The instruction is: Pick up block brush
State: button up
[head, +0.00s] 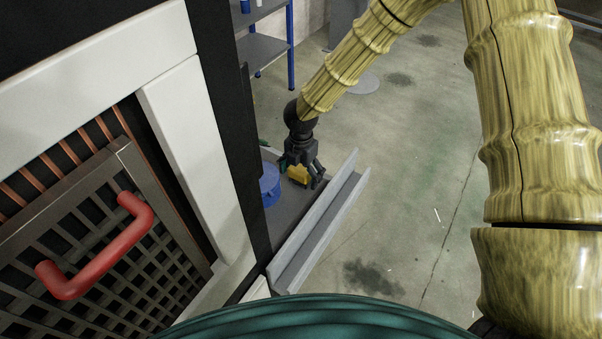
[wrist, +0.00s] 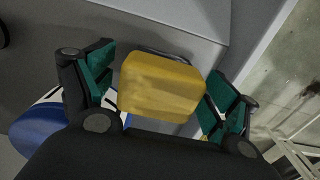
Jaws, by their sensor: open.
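The block brush shows as a yellow block (head: 298,174) on the grey surface beside the metal sheet, partly hidden by my gripper in the head view. In the wrist view the yellow block (wrist: 161,86) lies between the two green-padded fingers. My gripper (head: 301,171) is open, with one finger on each side of the block. In the wrist view my gripper (wrist: 155,90) shows small gaps at both sides, and I cannot tell whether either finger touches. The brush's underside is hidden.
A blue round container (head: 268,186) stands left of my gripper. A grey angled metal sheet (head: 322,222) runs along the right edge of the surface. A dark cabinet front with a red handle (head: 95,248) stands at the left. Open concrete floor lies to the right.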

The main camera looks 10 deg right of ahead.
aim_at(301, 168)
jog(key=c, duration=1.2)
jog(key=shift+r, duration=0.2)
jog(key=shift+r+b, duration=0.55)
notch_tip(301, 168, up, 2)
jog(key=shift+s+b, duration=0.1)
jog(key=shift+b, duration=0.45)
jog(key=s+a+b, duration=0.2)
jog(key=s, duration=0.5)
jog(key=s+a+r+b, duration=0.1)
jog(key=s+a+b, duration=0.1)
jog(key=s, duration=0.6)
jog(key=shift+s+r+b, duration=0.15)
jog(key=shift+r+b, duration=0.1)
jog(key=shift+b, duration=0.3)
jog(key=shift+a, duration=0.1)
jog(key=o, duration=0.4)
jog(key=shift+c, duration=1.1)
